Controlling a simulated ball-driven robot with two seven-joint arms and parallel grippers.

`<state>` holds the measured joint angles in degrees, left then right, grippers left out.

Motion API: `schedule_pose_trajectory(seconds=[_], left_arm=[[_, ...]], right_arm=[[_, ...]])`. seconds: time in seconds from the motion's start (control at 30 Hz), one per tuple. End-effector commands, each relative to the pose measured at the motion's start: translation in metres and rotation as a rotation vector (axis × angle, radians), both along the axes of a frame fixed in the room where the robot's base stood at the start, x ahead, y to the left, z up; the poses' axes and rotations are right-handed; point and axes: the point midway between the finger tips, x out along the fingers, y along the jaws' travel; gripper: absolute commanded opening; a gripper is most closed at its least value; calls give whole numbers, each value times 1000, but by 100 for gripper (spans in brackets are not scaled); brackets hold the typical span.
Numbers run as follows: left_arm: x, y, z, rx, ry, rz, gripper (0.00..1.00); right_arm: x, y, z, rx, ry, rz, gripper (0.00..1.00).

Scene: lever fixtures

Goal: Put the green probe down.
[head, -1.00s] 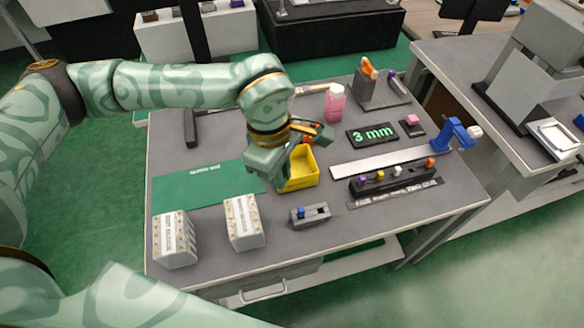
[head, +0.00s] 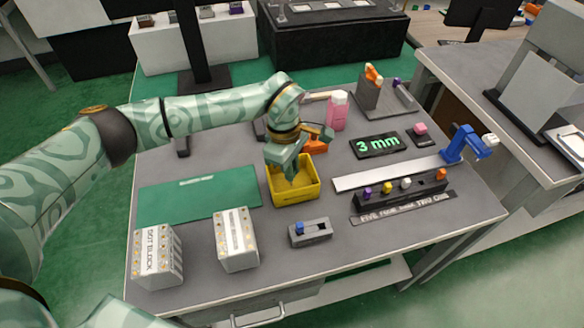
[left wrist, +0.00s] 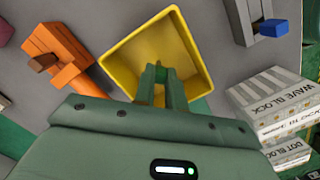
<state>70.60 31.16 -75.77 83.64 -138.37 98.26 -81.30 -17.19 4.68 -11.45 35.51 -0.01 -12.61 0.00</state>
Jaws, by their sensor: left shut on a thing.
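My left gripper (head: 287,174) is over the yellow bin (head: 297,195), its fingers pointing down at the bin's opening. In the left wrist view the fingers (left wrist: 162,80) reach over the open yellow bin (left wrist: 190,45). They are shut on the green probe (left wrist: 161,73), of which only a small green piece shows between the tips. The rest of the probe is hidden by the fingers, and I cannot tell whether it touches the bin floor. My right gripper is not in view.
An orange fixture (head: 316,146) stands just behind the bin. A green mat (head: 200,194) lies to its left, and white blocks (head: 236,240) stand front left. A grey lever fixture (head: 311,232) is in front. A pink bottle (head: 338,110) stands behind.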

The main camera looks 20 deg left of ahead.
Motion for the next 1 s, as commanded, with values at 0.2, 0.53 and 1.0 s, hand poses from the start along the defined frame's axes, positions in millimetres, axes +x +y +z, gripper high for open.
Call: schedule_pose_trajectory(seconds=[0.2,0.53,1.0], left_arm=[[0,0,1,0,-2,0,0],[0,0,-2,0,-2,0,34],[2,6,51,-1,-8,1,34]], right_arm=[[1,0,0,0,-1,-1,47],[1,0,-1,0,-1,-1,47],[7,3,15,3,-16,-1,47]])
